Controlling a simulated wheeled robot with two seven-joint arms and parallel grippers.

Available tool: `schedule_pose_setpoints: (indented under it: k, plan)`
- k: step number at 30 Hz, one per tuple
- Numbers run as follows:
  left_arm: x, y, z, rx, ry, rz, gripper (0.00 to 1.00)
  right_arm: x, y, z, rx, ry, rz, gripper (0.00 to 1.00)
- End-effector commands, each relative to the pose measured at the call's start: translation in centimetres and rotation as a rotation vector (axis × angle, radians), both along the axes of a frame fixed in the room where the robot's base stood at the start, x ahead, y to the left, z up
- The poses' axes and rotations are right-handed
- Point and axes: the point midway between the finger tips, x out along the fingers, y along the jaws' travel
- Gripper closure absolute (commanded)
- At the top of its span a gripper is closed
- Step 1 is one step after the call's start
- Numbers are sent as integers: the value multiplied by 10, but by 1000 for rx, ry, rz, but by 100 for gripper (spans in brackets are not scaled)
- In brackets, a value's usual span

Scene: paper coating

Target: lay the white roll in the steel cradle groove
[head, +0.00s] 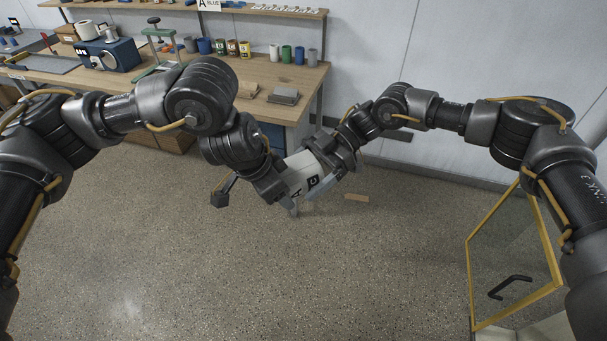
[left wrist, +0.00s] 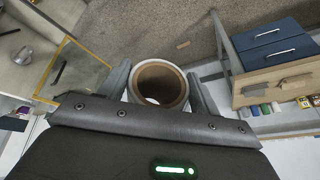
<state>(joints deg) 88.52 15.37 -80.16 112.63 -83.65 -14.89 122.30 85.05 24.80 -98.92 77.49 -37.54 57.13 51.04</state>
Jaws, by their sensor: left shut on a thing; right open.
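In the left wrist view, the white roll (left wrist: 183,91) shows end-on with a brown cardboard core, between the two grey fingers of my left gripper (left wrist: 160,88). My right gripper (head: 344,155) is open at the right end of the roll, very close to it; whether it touches is unclear. I cannot make out the steel cradle groove in either view.
A wooden workbench (head: 230,88) stands at the back left, holding a blue machine (head: 112,55), a green press (head: 160,45) and several coloured cups. A yellow-framed panel (head: 473,275) with a black handle stands at right. The floor (head: 180,270) ahead is mostly clear.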

Motion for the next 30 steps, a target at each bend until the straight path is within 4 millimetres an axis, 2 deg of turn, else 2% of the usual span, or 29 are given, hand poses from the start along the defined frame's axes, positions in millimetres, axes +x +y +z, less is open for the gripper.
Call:
schedule_pose_setpoints:
  k: [5, 6, 17, 18, 21, 24, 30]
  plan:
    - [0, 0, 0, -1, 0, 0, 63, 0, 0, 0, 0, 0, 0, 11]
    - [0, 0, 0, -1, 0, 0, 63, 0, 0, 0, 0, 0, 0, 14]
    - [0, 0, 0, -1, 0, 0, 63, 0, 0, 0, 0, 0, 1, 61]
    - [0, 0, 0, -1, 0, 0, 34, 0, 0, 0, 1, 0, 1, 63]
    - [0, 0, 0, -1, 0, 0, 21, 0, 0, 0, 1, 0, 1, 63]
    - [0, 0, 0, 0, 0, 0, 12, 0, 0, 0, 1, 0, 1, 63]
    - [0, 0, 0, 0, 0, 0, 12, 0, 0, 0, 1, 0, 1, 63]
